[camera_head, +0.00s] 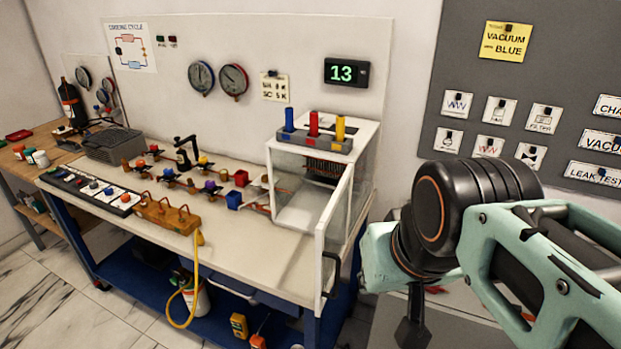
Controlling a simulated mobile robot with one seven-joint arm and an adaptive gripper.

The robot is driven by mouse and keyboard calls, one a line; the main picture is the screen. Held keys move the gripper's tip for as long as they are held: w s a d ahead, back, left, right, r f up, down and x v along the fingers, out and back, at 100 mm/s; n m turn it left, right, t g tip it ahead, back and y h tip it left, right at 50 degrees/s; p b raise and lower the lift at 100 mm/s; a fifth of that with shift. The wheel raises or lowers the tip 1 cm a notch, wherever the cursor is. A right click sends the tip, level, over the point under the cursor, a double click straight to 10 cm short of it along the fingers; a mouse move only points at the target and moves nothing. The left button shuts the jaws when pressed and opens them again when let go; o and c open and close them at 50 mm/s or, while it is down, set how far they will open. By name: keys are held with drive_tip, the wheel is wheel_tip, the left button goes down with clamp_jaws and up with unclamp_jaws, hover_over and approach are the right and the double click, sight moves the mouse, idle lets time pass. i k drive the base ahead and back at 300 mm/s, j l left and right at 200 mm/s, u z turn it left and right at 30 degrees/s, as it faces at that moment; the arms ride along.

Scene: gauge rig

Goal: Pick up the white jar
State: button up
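A white container (199,299) also stands on the blue lower shelf, partly behind a yellow hose. My arm fills the right side, far from all of these.
The long workbench (270,262) carries a valve manifold, a grey unit (112,145) and a clear cabinet (298,205). The cabinet door (334,225) stands open toward the front, near my arm. Marble floor (45,300) is clear at the lower left.

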sight(41, 158)
drive_tip(key=k, duration=0.15)
drive_tip(key=u, duration=1.45)
drive_tip(key=i+j+u, duration=0.25)
drive_tip(key=i, duration=0.3)
drive_tip(key=i+j+u, duration=0.1)
drive_tip(key=i+u, duration=0.15)
drive_tip(key=i, duration=0.3)
drive_tip(key=i+j, duration=0.1)
drive_tip(key=i, duration=2.35)
drive_tip(key=i+z, duration=0.4)
drive_tip(key=i+j+z, duration=0.2)
drive_tip(key=i+z, duration=0.15)
drive_tip(key=i, duration=0.2)
